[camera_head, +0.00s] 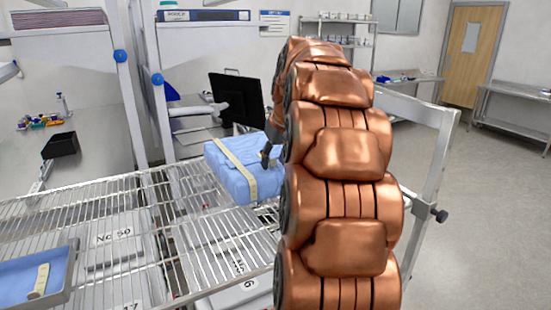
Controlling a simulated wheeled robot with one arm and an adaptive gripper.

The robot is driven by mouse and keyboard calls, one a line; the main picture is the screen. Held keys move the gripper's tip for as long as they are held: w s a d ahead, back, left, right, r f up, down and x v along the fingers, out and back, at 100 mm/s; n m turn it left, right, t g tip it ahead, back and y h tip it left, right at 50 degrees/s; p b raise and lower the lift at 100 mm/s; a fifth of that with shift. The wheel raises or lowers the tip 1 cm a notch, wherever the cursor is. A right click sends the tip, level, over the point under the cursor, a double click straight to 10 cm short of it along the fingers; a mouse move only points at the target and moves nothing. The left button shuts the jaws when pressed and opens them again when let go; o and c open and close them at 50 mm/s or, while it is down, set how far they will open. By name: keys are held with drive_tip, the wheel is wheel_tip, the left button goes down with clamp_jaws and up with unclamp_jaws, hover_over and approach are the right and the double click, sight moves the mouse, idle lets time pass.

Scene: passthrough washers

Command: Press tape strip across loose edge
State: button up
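A blue wrapped package (227,165) lies on the wire rack at the centre of the head view. A pale yellow tape strip (239,169) runs along its top from the far left to the near edge and over it. My gripper (266,157) is a dark shape at the package's right side, over or touching its top; I cannot tell which. My copper arm hides most of the gripper and part of the package's right end. Whether the fingers are open or shut does not show. The loose edge cannot be made out.
A tray (68,286) at the lower left holds blue material and another yellow strip (39,281). The wire rack (120,206) is mostly bare between tray and package. A metal frame post (432,165) stands right of my arm. A dark monitor (234,99) stands behind the package.

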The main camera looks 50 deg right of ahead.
drive_tip(key=shift+r, duration=0.1)
drive_tip(key=v, duration=1.1)
drive_tip(key=shift+r, duration=0.4)
drive_tip(key=shift+s+a, duration=0.1)
drive_tip(key=shift+s, duration=0.05)
